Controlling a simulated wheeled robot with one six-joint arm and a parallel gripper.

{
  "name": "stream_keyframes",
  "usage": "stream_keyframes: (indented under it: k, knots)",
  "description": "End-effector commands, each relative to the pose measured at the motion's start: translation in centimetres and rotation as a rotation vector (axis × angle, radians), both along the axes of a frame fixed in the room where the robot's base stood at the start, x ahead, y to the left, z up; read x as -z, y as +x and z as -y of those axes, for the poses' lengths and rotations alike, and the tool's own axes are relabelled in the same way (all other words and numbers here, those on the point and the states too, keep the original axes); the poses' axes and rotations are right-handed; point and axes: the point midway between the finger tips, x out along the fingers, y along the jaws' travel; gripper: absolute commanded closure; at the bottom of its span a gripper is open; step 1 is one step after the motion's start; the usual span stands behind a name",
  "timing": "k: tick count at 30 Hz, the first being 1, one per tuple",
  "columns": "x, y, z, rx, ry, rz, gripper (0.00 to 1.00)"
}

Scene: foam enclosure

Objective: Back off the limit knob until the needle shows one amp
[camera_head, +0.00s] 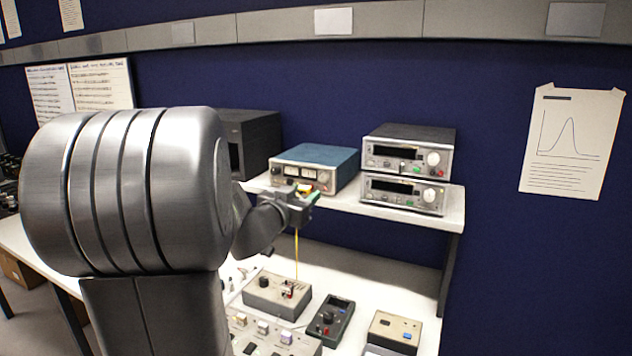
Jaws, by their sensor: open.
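A blue-topped bench supply (318,158) with pale meters (297,172) on its front stands on the raised shelf. The needles are too small to read. A small round knob (324,176) shows at the right of its front panel; I cannot tell whether it is the limit knob. My gripper (309,193) is open, just in front of the supply's lower front panel, and hides part of it. I cannot tell whether its fingers touch a knob.
A yellow lead (296,258) hangs below my gripper. Two stacked grey instruments (408,165) stand right of the supply, and a black box (252,140) stands left. The white shelf (452,212) overhangs a bench with several small boxes, including a grey one (276,295).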

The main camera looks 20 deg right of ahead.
Motion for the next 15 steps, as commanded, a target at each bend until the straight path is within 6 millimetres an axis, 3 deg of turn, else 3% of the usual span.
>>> stream_keyframes:
  k: [6, 15]
  knots:
    - [0.0, 2.8, 3.6, 0.002, 0.001, -0.001, 0.56]
    - [0.0, 5.4, 6.7, 0.0, 0.001, -0.001, 0.56]
